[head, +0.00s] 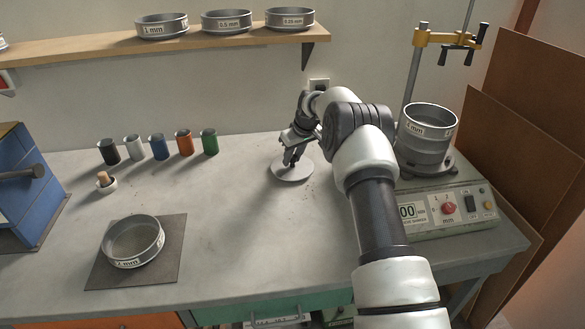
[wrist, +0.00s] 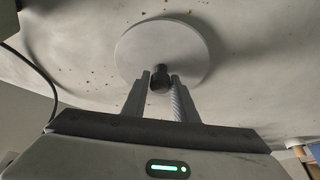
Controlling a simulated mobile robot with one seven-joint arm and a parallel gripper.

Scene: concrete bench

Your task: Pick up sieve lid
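The sieve lid is a pale grey round disc (head: 292,175) lying flat on the bench, toward the back and right of the middle. In the wrist view the lid (wrist: 165,45) shows with a dark round knob (wrist: 159,79) at its near centre. My gripper (head: 291,162) points down over the lid. In the wrist view the gripper's two fingers (wrist: 160,84) are apart, with the knob between their tips. A small gap seems to show beside the knob, so the fingers look open. In the head view the gripper hides the knob.
A sieve stack (head: 427,150) stands on a shaker (head: 450,210) at the right. Several coloured cups (head: 157,146) line the back left. A sieve (head: 133,241) sits on a dark mat (head: 100,273) at front left. A shelf (head: 220,42) hangs above. The bench middle is clear.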

